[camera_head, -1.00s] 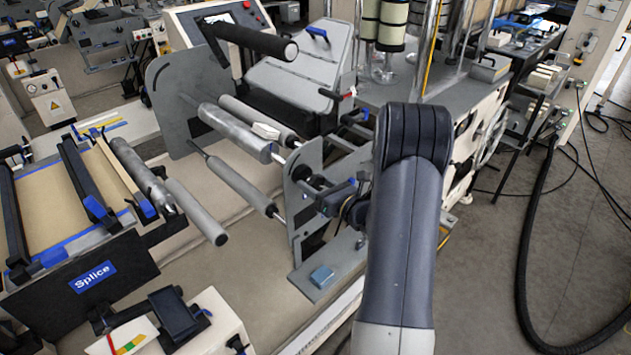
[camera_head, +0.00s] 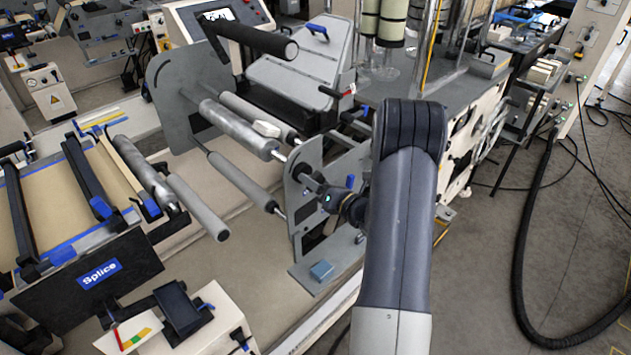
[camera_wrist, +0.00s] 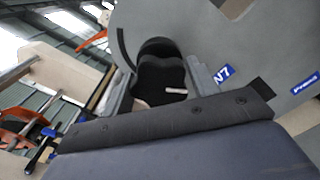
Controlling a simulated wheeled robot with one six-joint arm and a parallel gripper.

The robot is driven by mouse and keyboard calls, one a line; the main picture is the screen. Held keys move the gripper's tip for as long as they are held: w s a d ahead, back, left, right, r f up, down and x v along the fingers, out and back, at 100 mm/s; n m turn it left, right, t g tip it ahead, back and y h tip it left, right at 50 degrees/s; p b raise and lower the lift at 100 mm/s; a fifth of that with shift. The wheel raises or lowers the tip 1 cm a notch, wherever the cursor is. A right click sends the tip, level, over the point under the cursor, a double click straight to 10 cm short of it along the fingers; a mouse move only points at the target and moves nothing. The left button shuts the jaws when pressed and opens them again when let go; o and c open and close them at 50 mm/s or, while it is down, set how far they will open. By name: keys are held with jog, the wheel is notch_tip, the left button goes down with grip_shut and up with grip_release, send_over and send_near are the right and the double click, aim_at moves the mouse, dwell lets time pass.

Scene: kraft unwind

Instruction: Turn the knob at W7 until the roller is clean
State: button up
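In the wrist view a black lobed knob (camera_wrist: 160,80) stands against a grey plate (camera_wrist: 200,30). A blue label (camera_wrist: 223,75), seen tilted and reading roughly W7, is right of it. A broad dark body crosses the lower part of that view; no fingertips can be made out. In the head view my gripper (camera_head: 318,193) is at the near side plate (camera_head: 302,225) of the roller stand, small and partly hidden, its opening unclear. A mottled grey roller (camera_head: 235,130) runs from this plate to the far plate. I cannot tell whether it is the task's roller, or how clean it is.
Other grey rollers (camera_head: 240,178) lie below. The Splice table (camera_head: 85,275) is at left. A black hose (camera_head: 535,240) lies on the floor at right.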

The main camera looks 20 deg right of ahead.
jog(key=o, duration=0.4)
jog(key=shift+c, duration=0.2)
jog(key=v, duration=0.7)
jog(key=shift+b, duration=0.45)
jog(key=shift+w+r, duration=0.1)
jog(key=x, duration=0.7)
jog(key=shift+n, duration=1.2)
